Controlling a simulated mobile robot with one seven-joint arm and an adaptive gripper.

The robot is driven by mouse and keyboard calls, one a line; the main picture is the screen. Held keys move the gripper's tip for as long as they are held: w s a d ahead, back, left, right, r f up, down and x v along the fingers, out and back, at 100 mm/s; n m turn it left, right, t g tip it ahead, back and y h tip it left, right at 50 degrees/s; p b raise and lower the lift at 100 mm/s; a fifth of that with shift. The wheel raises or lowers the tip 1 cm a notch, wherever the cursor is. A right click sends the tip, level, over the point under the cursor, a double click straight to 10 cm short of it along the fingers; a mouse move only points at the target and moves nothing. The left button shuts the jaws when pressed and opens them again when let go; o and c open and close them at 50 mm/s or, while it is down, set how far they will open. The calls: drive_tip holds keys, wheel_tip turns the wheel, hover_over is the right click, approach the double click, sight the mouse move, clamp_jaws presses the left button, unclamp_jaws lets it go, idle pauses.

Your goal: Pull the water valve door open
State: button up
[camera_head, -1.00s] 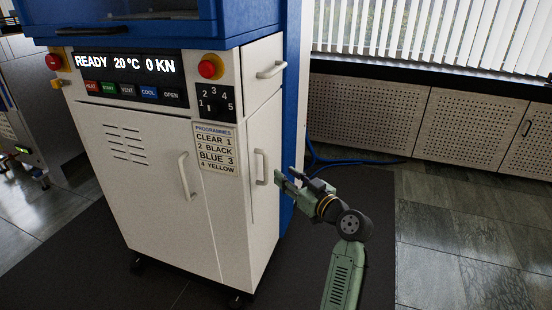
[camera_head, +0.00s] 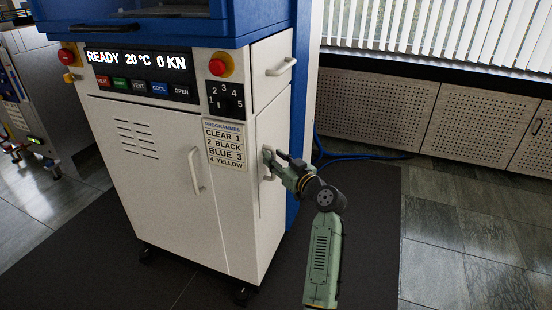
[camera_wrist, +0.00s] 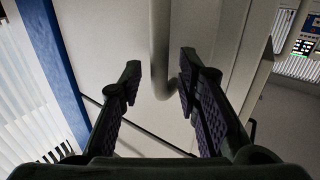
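The side door (camera_head: 268,222) is a pale panel on the press's right side, and it looks shut. No readable label names it. Its vertical bar handle (camera_head: 264,192) is partly hidden by my gripper (camera_head: 271,160). In the wrist view, the handle (camera_wrist: 160,45) runs down between the two dark fingers of my gripper (camera_wrist: 160,64), with its curved lower end near the fingertips. The fingers are apart. The handle is nearer the right finger, with a gap at the left one; contact cannot be told. The door face (camera_wrist: 115,40) shows behind.
The press front has another door with a vertical handle (camera_head: 195,172). A drawer handle (camera_head: 281,67) sits above the side door. A blue post (camera_head: 304,130) stands behind. Blue hoses (camera_head: 350,156) lie by perforated cabinets (camera_head: 375,120). Dark floor right of the press is open.

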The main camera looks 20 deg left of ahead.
drive_tip(key=shift+r, duration=0.1)
clamp_jaws()
drive_tip(key=shift+d, duration=0.1)
